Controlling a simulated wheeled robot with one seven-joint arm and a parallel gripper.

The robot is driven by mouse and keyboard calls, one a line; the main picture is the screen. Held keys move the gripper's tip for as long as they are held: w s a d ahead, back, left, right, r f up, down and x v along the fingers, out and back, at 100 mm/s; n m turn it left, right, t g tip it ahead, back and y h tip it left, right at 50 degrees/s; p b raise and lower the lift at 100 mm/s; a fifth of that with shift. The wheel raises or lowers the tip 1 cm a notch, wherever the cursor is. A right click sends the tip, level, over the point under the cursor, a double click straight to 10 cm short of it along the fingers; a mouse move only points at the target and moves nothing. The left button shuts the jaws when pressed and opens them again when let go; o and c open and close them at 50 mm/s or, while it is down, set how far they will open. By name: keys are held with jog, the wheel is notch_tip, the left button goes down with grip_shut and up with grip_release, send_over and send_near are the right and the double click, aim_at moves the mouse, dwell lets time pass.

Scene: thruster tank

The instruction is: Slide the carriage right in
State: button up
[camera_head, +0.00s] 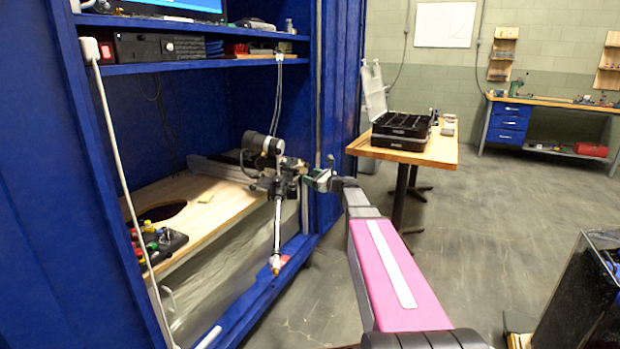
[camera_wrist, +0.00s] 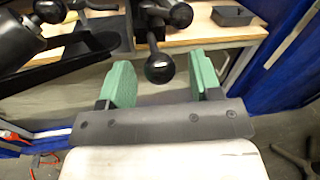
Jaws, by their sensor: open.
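The carriage (camera_head: 268,178) is a dark assembly with a cylindrical motor (camera_head: 262,143) on top, at the front edge of the wooden shelf in the blue cabinet. A thin rod hangs down from it. A pale rail (camera_head: 215,170) runs back into the cabinet behind it. My gripper (camera_head: 318,180) is just right of the carriage. In the wrist view my gripper (camera_wrist: 158,75) has its green fingers spread wide. A black ball knob (camera_wrist: 160,68) on a stem appears between them, with a gap on both sides. I cannot tell its exact depth between the fingers.
The wooden shelf (camera_head: 205,195) has a round hole and a black control box (camera_head: 158,245) with coloured knobs. The blue cabinet post (camera_head: 335,100) stands close behind my gripper. A wooden table (camera_head: 425,150) with a black case is beyond.

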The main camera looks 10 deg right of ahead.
aim_at(269, 168)
jog(key=shift+w+a, duration=0.5)
grip_shut()
jog(key=s+a+x, duration=0.1)
jog(key=x, duration=0.5)
jog(key=a+x, duration=0.1)
jog(key=x, duration=0.6)
jog(key=s+a+x, duration=0.1)
jog(key=x, duration=0.6)
jog(key=shift+s, duration=0.3)
grip_release()
jog(key=shift+a, duration=0.15)
